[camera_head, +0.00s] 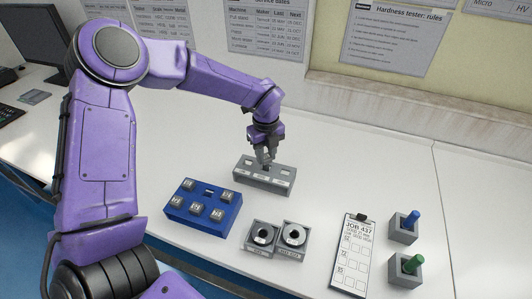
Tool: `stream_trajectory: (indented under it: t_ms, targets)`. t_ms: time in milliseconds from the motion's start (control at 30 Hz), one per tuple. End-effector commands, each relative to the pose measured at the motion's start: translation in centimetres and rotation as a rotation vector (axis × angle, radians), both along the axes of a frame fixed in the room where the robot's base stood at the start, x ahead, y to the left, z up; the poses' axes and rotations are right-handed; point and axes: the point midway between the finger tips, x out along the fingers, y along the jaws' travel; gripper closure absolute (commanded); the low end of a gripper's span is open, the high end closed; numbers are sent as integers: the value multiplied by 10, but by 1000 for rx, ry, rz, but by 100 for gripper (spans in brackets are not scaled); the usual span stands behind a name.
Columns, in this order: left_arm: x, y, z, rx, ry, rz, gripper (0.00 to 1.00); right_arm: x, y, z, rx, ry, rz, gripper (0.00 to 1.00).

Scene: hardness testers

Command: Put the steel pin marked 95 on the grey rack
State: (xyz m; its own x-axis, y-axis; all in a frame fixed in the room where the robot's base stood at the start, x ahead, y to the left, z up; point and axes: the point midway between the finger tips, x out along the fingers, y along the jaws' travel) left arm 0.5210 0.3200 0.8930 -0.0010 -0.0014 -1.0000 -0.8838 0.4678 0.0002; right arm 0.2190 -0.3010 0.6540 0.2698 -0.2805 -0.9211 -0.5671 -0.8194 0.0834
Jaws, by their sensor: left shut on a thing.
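The grey rack (262,183) stands on the white bench near the middle, with several slots along its top and pale labels on its front. My left gripper (265,160) points down at the middle of this rack. It is shut on a small steel pin, which is mostly hidden by the fingers; its marking cannot be read. I cannot tell whether the pin touches the rack. A blue rack (203,222) stands to the front left and holds several grey steel pieces with small labels, too small to read. One slot at its back middle looks empty. My right gripper is not in view.
Two grey blocks with round dark-ringed discs (262,236) (293,236) stand in front. A job clipboard (352,255) lies to the right, beside holders with a blue handle (411,219) and a green handle (413,263). The bench right of the grey rack is clear.

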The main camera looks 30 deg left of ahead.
Motion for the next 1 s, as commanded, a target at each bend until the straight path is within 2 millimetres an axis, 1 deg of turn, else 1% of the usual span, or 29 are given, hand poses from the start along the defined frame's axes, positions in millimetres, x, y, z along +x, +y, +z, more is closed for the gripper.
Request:
stream_trajectory:
  t_ms: [967,1000]
  targets:
    - [0,0,-30,0,-1,1,100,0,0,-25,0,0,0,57]
    - [0,0,-29,0,-1,1,59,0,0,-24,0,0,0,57]
